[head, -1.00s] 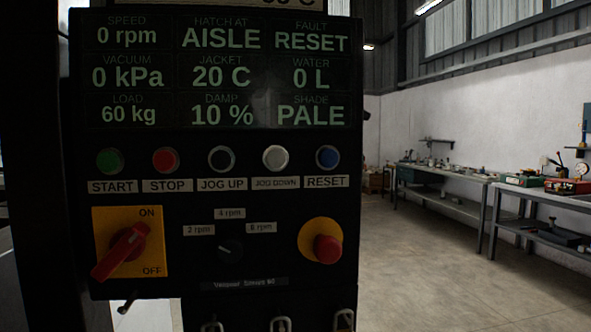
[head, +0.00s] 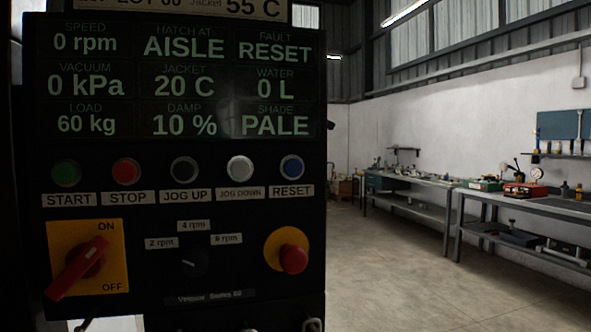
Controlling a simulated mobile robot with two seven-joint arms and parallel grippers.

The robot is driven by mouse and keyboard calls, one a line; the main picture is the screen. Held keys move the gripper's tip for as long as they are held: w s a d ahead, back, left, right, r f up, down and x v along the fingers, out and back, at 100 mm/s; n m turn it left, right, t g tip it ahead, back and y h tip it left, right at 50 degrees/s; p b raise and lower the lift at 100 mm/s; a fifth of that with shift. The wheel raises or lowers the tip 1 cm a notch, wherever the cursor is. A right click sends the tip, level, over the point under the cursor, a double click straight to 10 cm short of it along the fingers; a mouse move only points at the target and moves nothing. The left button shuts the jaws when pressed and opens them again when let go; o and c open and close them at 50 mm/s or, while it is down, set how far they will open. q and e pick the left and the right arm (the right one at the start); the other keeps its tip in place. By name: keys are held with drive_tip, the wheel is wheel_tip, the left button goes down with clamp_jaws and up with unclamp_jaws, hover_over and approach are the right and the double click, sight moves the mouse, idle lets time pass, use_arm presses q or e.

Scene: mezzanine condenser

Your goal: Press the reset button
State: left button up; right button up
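The blue reset button (head: 291,167) sits at the right end of a button row on the black control panel (head: 120,285), above a label reading RESET. To its left are the white JOG DOWN button (head: 240,168), the black JOG UP button (head: 184,169), the red STOP button (head: 125,172) and the green START button (head: 66,173). The display (head: 180,85) above shows FAULT RESET, SPEED 0 rpm, VACUUM 0 kPa and LOAD 60 kg. Neither of my grippers is in view.
Below the row are a red rotary switch (head: 80,266) on a yellow plate, a small rpm selector knob (head: 195,263) and a red emergency stop (head: 293,260) on a yellow collar. Workbenches (head: 520,205) with tools line the right wall. The floor (head: 400,285) between is clear.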

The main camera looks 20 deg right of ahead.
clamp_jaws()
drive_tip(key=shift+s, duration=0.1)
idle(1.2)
